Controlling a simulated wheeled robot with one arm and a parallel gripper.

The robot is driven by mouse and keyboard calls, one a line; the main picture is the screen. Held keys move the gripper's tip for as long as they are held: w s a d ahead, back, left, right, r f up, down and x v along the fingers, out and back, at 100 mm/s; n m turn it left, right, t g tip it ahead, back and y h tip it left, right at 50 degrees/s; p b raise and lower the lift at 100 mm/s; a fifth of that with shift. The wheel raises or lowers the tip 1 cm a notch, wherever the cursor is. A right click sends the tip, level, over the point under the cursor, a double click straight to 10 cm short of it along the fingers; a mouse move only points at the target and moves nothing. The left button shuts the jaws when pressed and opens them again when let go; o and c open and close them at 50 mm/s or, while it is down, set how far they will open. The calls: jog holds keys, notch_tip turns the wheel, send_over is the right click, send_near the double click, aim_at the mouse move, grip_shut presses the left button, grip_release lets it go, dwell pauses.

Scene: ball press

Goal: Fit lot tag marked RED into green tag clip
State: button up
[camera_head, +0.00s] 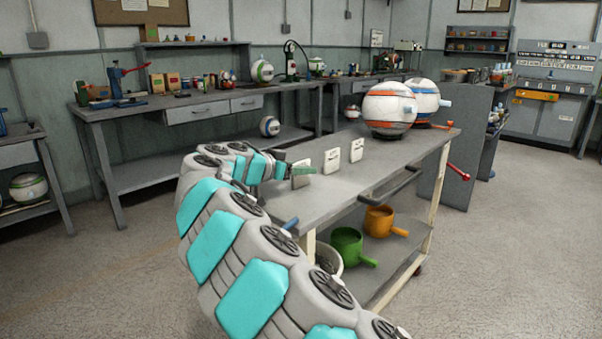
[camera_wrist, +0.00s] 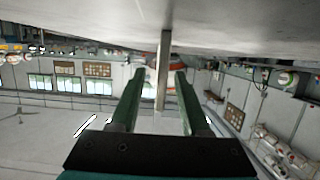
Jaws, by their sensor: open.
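Three small white upright cards stand in a row on the grey workbench in the head view: a near one (camera_head: 301,180), a middle one (camera_head: 331,160) and a far one (camera_head: 357,149). Their lettering is too small to read, so I cannot tell which is marked RED. My gripper (camera_head: 308,170) is at the near card and partly covers it. In the wrist view, which looks upside down, my gripper (camera_wrist: 160,75) has its two green fingers apart. A thin upright strip (camera_wrist: 164,70), apparently a card seen edge-on, shows between them, with gaps on both sides. I cannot make out a green tag clip.
The workbench (camera_head: 385,180) is mostly clear beyond the cards. Two large striped balls, orange (camera_head: 389,108) and blue (camera_head: 428,98), sit at its far end. A green pot (camera_head: 346,245) and an orange pot (camera_head: 379,220) stand on the lower shelf.

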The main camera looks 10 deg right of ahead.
jog(key=shift+c, duration=0.3)
grip_shut()
dwell(0.3)
